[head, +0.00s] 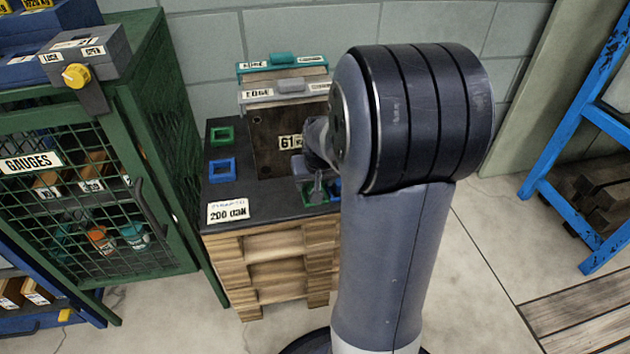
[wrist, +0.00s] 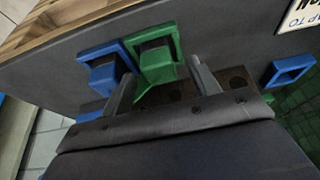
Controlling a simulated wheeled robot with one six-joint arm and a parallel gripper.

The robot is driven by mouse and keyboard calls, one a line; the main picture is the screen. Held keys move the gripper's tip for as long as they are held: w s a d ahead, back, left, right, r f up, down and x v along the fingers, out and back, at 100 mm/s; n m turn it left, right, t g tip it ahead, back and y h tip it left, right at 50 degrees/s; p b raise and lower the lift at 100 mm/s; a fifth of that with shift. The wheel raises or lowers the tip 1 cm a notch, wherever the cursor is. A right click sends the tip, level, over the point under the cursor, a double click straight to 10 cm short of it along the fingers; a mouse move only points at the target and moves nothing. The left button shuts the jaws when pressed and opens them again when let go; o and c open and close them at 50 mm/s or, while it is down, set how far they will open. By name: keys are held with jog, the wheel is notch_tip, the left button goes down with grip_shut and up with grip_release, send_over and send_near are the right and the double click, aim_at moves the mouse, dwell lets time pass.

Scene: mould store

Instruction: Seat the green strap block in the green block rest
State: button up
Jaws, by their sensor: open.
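The green strap block (wrist: 168,72) shows in the wrist view as a squarish green piece with a dark recess, near the front edge of the black stand top. My gripper (wrist: 161,69) is open, with one finger on either side of it; whether they touch it I cannot tell. In the head view the green strap block (head: 311,197) is partly hidden by my gripper (head: 316,181). The green block rest (head: 221,135) is a square green frame at the back left of the stand top, with its middle looking empty.
A blue block (wrist: 107,72) stands close beside the green one. A blue square frame (head: 222,170) lies in front of the green rest. A mould with plates (head: 268,155) stands behind on the stand top (head: 262,198). A green mesh cabinet (head: 100,180) is close on the left.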

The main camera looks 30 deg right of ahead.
jog(key=p+v, duration=0.3)
jog(key=v, duration=0.7)
jog(key=shift+s, duration=0.1)
jog(key=b+x, duration=0.1)
jog(key=x, duration=0.2)
jog(key=b+x, duration=0.1)
jog(key=x, duration=0.6)
jog(key=shift+w+r+b, duration=0.15)
jog(key=shift+w+b, duration=0.1)
jog(key=shift+b, duration=0.15)
jog(key=shift+s+r+p, duration=0.1)
jog(key=shift+r+p, duration=0.35)
jog(key=shift+r, duration=0.2)
jog(key=shift+f, duration=0.1)
